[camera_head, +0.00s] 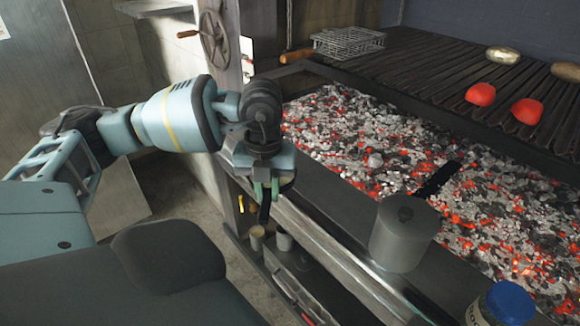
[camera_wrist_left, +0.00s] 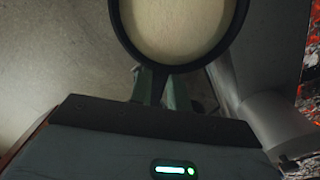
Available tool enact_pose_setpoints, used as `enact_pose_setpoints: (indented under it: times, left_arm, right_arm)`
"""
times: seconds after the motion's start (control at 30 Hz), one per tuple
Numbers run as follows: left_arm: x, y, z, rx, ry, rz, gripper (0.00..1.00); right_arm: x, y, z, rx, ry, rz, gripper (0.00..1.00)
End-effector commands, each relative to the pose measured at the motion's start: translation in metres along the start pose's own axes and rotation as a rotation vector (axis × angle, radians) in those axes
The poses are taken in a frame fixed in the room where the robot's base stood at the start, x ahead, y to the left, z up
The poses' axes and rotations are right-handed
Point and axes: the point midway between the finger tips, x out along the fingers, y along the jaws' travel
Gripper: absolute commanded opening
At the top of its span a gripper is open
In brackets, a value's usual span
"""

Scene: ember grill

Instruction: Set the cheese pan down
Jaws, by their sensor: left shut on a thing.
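The cheese pan (camera_wrist_left: 176,67) shows in the left wrist view as a dark round rim around a smooth cream-coloured filling. Its upper part runs out of that view. My left gripper (camera_head: 266,192) is shut on the pan at the near side of the rim, its greenish fingers showing in the left wrist view (camera_wrist_left: 165,88). In the head view the gripper hangs beside the front rail of the grill, and the pan is mostly hidden by the gripper. My right gripper is not in view.
Red pepper pieces (camera_head: 480,94) and a wire basket (camera_head: 348,42) rest on the raised grate (camera_head: 430,70). The ledge left of the pot is clear.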

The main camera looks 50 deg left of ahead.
Motion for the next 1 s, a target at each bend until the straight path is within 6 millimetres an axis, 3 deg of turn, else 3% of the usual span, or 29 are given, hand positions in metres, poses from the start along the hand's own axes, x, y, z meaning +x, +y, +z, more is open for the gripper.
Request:
enact_pose_setpoints:
  times: [0.3, 1.0]
  left_arm:
    - [-0.009, -0.030, -0.023, 0.702, -0.004, -0.004, 0.00]
    - [-0.032, -0.079, -0.075, 2.244, -0.005, 0.000, 0.00]
  right_arm:
    - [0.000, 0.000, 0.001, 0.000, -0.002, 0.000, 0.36]
    - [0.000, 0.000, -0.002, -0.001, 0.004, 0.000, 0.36]
